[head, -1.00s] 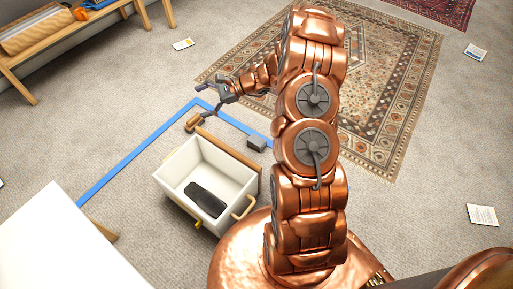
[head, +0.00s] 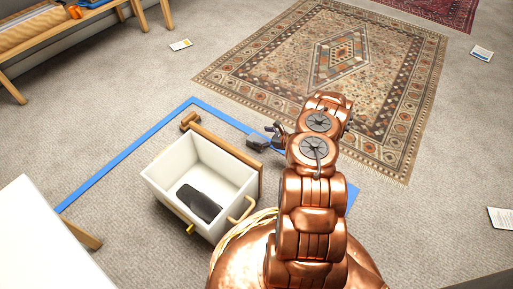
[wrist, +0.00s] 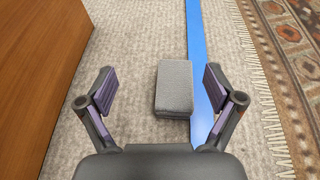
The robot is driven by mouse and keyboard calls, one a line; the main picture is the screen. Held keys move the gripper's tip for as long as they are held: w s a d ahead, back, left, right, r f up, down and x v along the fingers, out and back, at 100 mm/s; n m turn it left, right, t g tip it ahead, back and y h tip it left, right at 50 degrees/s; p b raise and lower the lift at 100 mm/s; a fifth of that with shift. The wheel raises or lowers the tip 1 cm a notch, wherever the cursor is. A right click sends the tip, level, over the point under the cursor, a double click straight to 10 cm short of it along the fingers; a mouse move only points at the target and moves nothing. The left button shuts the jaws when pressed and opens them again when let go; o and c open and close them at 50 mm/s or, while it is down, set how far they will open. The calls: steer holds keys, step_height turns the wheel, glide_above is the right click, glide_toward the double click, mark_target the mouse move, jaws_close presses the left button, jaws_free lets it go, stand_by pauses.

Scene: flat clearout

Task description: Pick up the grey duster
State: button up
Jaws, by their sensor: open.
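The grey duster (head: 257,143) is a small grey block lying on the carpet, beside the blue tape and to the right of the crate. In the wrist view the duster (wrist: 174,88) lies ahead of my gripper (wrist: 160,90), between the lines of the two fingers and nearer the right one. My gripper (head: 277,135) is open and empty, just right of the duster in the head view. The fingers do not visibly touch it. Its far side is hidden in the wrist view.
A white crate (head: 165,172) holding a dark object (head: 199,203) stands left of the duster. Blue tape (wrist: 207,70) and a patterned rug (head: 400,130) are to the right.

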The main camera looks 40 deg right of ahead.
mark_target(257, 139)
steer(key=shift+m+h, duration=0.5)
steer(key=shift+m, duration=0.1)
steer(key=f, duration=0.1)
steer(key=s+d+f, duration=0.1)
steer(key=f, duration=0.1)
steer(key=d+f+b, duration=0.1)
steer(key=shift+s+d+f, duration=0.15)
steer(key=shift+s, duration=0.15)
steer(key=shift+b+x, duration=0.6)
steer(key=shift+x, duration=0.75)
steer(key=w+f+b, duration=0.1)
steer(key=w+a+f+b, duration=0.1)
steer(key=w+b, duration=0.1)
steer(key=shift+w+f, duration=0.15)
steer(key=shift+f, duration=0.25)
steer(key=shift+w, duration=0.35)
steer(key=shift+c, duration=0.2)
steer(key=c, duration=1.2)
